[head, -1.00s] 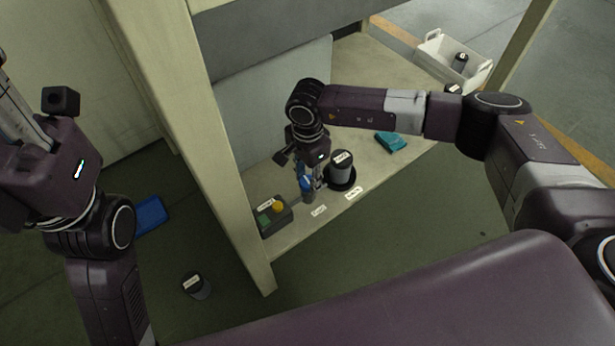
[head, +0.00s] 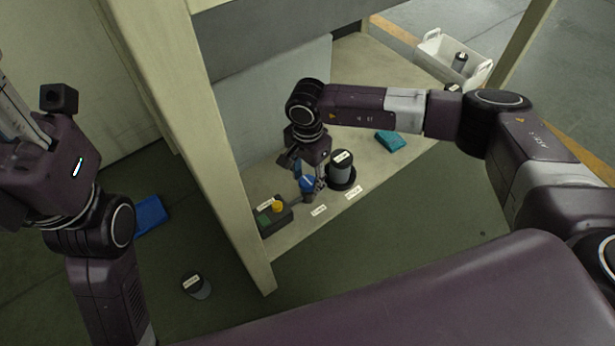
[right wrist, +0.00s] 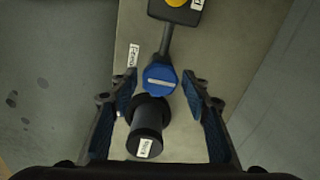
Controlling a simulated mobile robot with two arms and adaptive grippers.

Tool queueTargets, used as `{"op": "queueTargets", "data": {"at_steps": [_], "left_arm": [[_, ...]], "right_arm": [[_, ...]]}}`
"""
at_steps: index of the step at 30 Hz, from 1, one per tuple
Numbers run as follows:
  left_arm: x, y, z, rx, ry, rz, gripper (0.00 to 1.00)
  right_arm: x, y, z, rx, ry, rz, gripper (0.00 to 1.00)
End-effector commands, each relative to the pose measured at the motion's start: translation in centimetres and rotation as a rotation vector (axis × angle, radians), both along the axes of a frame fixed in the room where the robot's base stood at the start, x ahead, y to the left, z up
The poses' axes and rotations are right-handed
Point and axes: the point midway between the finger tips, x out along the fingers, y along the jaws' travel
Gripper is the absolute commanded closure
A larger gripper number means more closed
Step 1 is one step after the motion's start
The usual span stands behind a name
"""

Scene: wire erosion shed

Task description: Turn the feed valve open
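The feed valve is a round blue knob (right wrist: 160,79) with a white bar across its top, on the shelf. It also shows as the blue knob in the head view (head: 307,182), partly covered by my right gripper. My right gripper (head: 309,181) points down over it. In the right wrist view its two blue-padded fingers (right wrist: 159,84) stand apart on either side of the knob, with a small gap visible on each side. The white bar lies roughly across the line of the pipe. My left gripper (head: 45,165) is at the far left, away from the shelf; its fingers are unclear.
A dark labelled cylinder (right wrist: 146,128) stands close beside the valve. A box with a yellow button (head: 277,207) sits at the shelf's near end. A teal cloth (head: 390,141) and a white bin (head: 430,47) lie farther back. A post (head: 225,150) rises left of the shelf.

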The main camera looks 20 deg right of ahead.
Motion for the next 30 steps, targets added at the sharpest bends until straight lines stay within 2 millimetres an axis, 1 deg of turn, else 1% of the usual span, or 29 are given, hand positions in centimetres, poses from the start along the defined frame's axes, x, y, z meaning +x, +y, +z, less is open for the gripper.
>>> {"op": "queueTargets", "data": {"at_steps": [8,11,14,18,22,26,30], "left_arm": [[0.0,0.0,0.0,0.001,0.0,0.001,0.6],[0.0,0.0,0.0,0.003,-0.001,0.001,0.6],[0.0,0.0,0.0,0.003,-0.001,0.001,0.6],[0.0,0.0,0.0,0.002,0.0,0.001,0.6],[0.0,0.0,0.0,0.002,0.0,0.0,0.6],[0.0,0.0,0.0,0.002,0.0,0.0,0.6],[0.0,0.0,0.0,0.002,0.0,0.0,0.6]], "right_arm": [[0.0,0.0,0.0,0.0,0.0,-0.001,0.5],[0.0,0.0,0.5,0.0,-0.001,-0.002,0.5],[0.1,0.0,1.8,0.001,-0.003,-0.002,0.5],[0.1,0.1,4.2,0.002,-0.003,0.0,0.5],[0.1,0.0,6.1,0.0,-0.002,-0.001,0.5],[0.1,0.0,7.2,0.0,-0.001,-0.002,0.5],[0.0,0.0,7.5,0.0,0.001,-0.002,0.5]]}}
